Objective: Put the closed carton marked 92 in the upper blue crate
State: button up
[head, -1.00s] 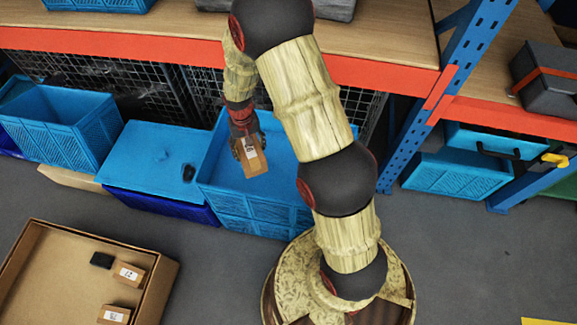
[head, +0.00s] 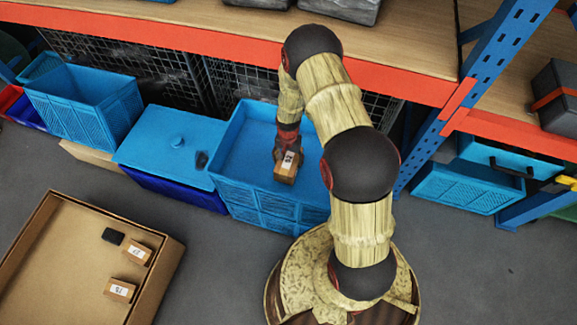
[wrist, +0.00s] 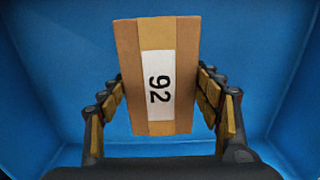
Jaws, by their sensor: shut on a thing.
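The closed carton marked 92 (wrist: 130,75) is brown with a white label strip, and it fills the middle of the wrist view. My gripper (wrist: 161,100) is shut on it, with one finger pressed on each side. In the head view the carton (head: 287,167) hangs below my gripper (head: 286,153), inside the outline of the upper blue crate (head: 238,133). Blue crate walls and floor (wrist: 50,90) surround the carton in the wrist view. I cannot tell whether the carton touches the crate floor. The upper crate stands on another blue crate (head: 265,218).
A large open cardboard box (head: 60,250) at the lower left holds two small labelled cartons (head: 138,253) and a black item (head: 113,236). A lidded blue box (head: 172,150) stands left of the crate. An orange shelf beam (head: 230,57) runs behind, with a blue post (head: 450,100) at right.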

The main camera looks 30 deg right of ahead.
jog(key=shift+w+f+b, duration=0.15)
jog(key=shift+f+b, duration=0.45)
jog(key=shift+f, duration=1.35)
jog(key=shift+f, duration=0.1)
jog(key=shift+f, duration=0.15)
jog(key=o, duration=1.4)
